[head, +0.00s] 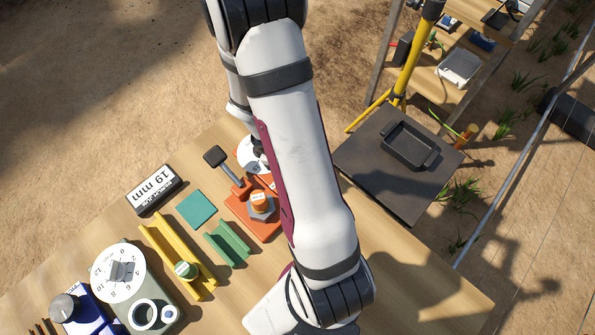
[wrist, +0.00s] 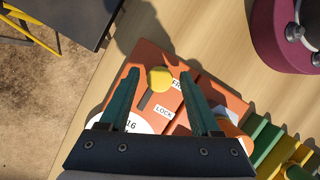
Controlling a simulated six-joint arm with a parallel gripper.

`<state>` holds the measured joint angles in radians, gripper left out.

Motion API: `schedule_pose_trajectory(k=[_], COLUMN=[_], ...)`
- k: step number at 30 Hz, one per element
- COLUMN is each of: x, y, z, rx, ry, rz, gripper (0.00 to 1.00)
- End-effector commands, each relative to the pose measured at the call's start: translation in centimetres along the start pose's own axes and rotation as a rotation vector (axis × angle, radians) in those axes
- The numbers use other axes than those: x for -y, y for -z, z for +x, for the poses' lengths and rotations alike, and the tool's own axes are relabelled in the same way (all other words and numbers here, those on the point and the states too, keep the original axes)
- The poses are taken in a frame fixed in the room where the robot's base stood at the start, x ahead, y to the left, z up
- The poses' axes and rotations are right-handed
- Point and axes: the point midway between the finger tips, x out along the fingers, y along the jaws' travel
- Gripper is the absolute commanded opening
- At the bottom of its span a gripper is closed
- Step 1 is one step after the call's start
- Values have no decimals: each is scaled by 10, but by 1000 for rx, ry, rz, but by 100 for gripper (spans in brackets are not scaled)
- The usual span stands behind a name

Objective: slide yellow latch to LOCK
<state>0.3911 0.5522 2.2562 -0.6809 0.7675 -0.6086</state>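The yellow latch knob (wrist: 160,79) sits on an orange panel (wrist: 150,55) in the wrist view, beside the partly covered FREE label (wrist: 177,85). A dark slot (wrist: 146,99) runs from the knob toward my palm, and the LOCK label (wrist: 164,112) lies beside its far-from-knob end. My gripper (wrist: 159,73) is open, its teal fingers on either side of the knob with visible gaps. Whether the tips are level with the knob or above it, I cannot tell. In the head view my arm hides the latch and gripper.
A white dial (wrist: 132,122) lies partly behind my left finger. In the head view, an orange block with a hex nut (head: 262,205), a green channel (head: 228,244), a yellow rail (head: 172,262) and a "19 mm" display (head: 152,189) stand nearby. A dark side table holds a tray (head: 409,146).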

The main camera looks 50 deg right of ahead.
Motion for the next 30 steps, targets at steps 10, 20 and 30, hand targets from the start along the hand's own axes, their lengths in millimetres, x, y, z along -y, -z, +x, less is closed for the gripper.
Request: schedule_pose_trajectory(k=[10, 20, 30], x=[0, 0, 0], y=[0, 0, 0], z=[0, 0, -1], rx=[0, 0, 0], ry=[0, 0, 1], rz=[0, 1, 1], gripper=[0, 0, 0])
